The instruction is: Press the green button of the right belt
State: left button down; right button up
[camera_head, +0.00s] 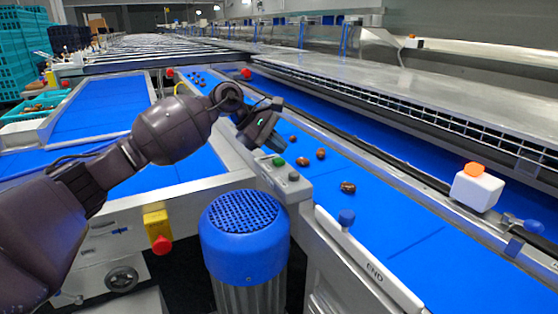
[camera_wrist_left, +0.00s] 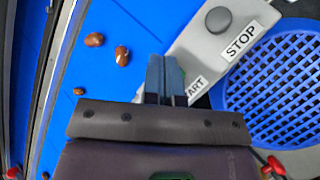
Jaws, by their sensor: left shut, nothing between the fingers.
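The right belt (camera_head: 385,215) is blue and runs from the back to the front right. The green button (camera_head: 279,161) sits on the grey control panel (camera_head: 270,178) on the belt's left edge, with a grey button (camera_head: 293,177) nearer to me. My left gripper (camera_head: 277,147) is shut and empty, its fingertips just above the green button. I cannot tell whether they touch it. In the left wrist view the closed fingers (camera_wrist_left: 165,75) cover the green button and part of the START label (camera_wrist_left: 196,88). The grey STOP button (camera_wrist_left: 218,19) shows clear. My right gripper is out of view.
Several brown dates lie on the right belt, one at the middle (camera_head: 348,187). A blue motor cover (camera_head: 243,240) stands below the panel. A white box with an orange top (camera_head: 477,188) sits on the far rail. A yellow box with a red button (camera_head: 158,228) is at the left.

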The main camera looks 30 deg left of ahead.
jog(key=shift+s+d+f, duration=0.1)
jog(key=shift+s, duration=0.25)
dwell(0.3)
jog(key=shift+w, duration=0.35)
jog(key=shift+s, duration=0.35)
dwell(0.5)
pick_arm(q)
jog(key=shift+f, duration=0.2)
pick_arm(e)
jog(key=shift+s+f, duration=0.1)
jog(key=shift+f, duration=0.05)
pick_arm(q)
jog(key=shift+f, duration=0.3)
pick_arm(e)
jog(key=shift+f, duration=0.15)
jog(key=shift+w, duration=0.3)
